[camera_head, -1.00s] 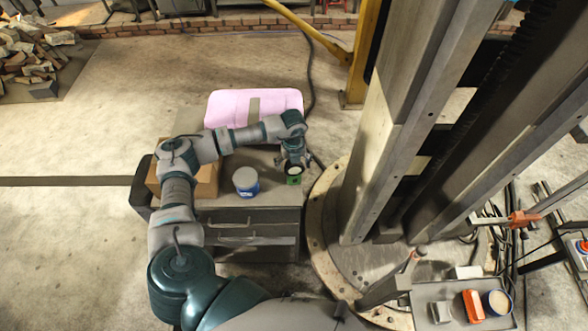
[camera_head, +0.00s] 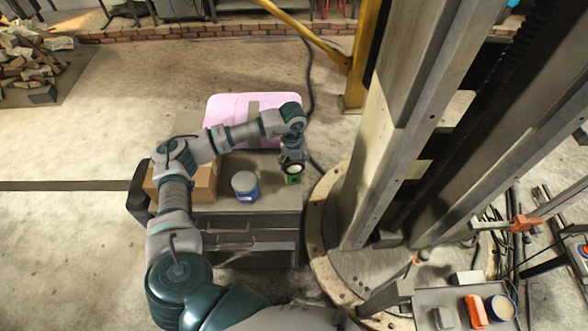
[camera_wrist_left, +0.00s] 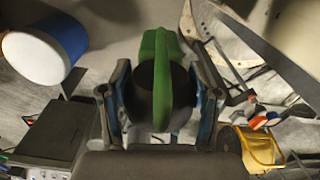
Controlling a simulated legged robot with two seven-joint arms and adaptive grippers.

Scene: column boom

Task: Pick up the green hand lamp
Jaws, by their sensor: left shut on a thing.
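The green hand lamp (camera_head: 293,179) is at the right end of the grey drawer cabinet's top in the head view, mostly hidden by my gripper; a pale round face and a bit of green show. In the left wrist view the green lamp (camera_wrist_left: 163,75) stands between the two fingers, with a dark part under its green band. My left gripper (camera_head: 292,166) is shut on it, and in the left wrist view its fingers (camera_wrist_left: 160,108) flank it on both sides. I cannot tell whether the lamp is clear of the cabinet. My right gripper is not in view.
A blue and white tub (camera_head: 245,186) stands on the drawer cabinet (camera_head: 250,215), left of the lamp. A cardboard box (camera_head: 202,183) and a pink case (camera_head: 228,108) are beside and behind. The large steel column (camera_head: 385,130) rises close on the right.

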